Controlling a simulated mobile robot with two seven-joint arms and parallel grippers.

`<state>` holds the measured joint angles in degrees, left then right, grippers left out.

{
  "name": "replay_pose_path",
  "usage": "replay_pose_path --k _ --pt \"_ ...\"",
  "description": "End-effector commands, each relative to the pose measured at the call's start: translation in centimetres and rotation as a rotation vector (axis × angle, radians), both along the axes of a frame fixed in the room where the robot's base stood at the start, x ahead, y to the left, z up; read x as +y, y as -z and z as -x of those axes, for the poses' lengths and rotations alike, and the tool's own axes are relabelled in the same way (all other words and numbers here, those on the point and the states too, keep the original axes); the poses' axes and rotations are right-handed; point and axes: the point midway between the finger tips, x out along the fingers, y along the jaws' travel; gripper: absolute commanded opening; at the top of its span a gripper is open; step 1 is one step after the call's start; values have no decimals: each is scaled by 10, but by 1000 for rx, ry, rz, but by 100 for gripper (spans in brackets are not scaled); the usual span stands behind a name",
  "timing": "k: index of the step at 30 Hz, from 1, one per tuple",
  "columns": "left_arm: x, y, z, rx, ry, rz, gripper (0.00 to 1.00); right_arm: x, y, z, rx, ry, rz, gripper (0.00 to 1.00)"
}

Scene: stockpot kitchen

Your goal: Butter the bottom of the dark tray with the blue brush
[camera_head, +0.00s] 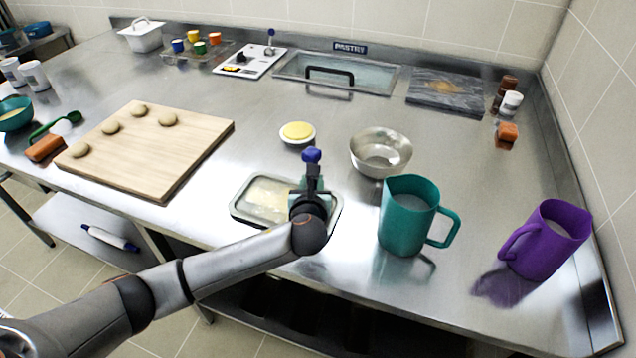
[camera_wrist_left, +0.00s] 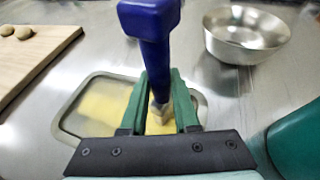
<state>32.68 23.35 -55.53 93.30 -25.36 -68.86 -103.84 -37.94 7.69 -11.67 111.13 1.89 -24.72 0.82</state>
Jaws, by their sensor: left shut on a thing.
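The tray (camera_head: 237,213) has a dark rim and lies near the front edge of the steel counter. Its bottom shows patchy pale yellow, and in the left wrist view the tray (camera_wrist_left: 62,128) shows a yellow smear on the left part and under the brush. My left gripper (camera_head: 311,183) is over the right part of the tray and hides much of it. It is shut on the blue brush (camera_wrist_left: 150,25), whose handle points up. I cannot tell whether the bristles touch the bottom. A round white dish of yellow butter (camera_head: 298,131) stands behind the tray. My right gripper is out of view.
A steel bowl (camera_head: 381,152) stands behind right of the tray, with a teal jug (camera_head: 405,220) close to its right and a purple jug (camera_head: 548,243) farther right. A wooden board (camera_head: 150,150) with several dough balls lies to the left. The counter around the butter dish is clear.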

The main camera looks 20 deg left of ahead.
Motion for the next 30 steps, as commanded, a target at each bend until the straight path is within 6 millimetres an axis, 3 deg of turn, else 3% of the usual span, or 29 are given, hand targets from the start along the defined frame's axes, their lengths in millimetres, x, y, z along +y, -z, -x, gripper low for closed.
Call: replay_pose_path --k 9,17,30 --pt "27 1 -2 5 -4 -4 0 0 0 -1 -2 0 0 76" --pt "36 0 -3 4 -1 -2 0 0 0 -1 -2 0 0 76" --pt "68 -1 -6 2 -1 -1 0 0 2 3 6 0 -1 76"
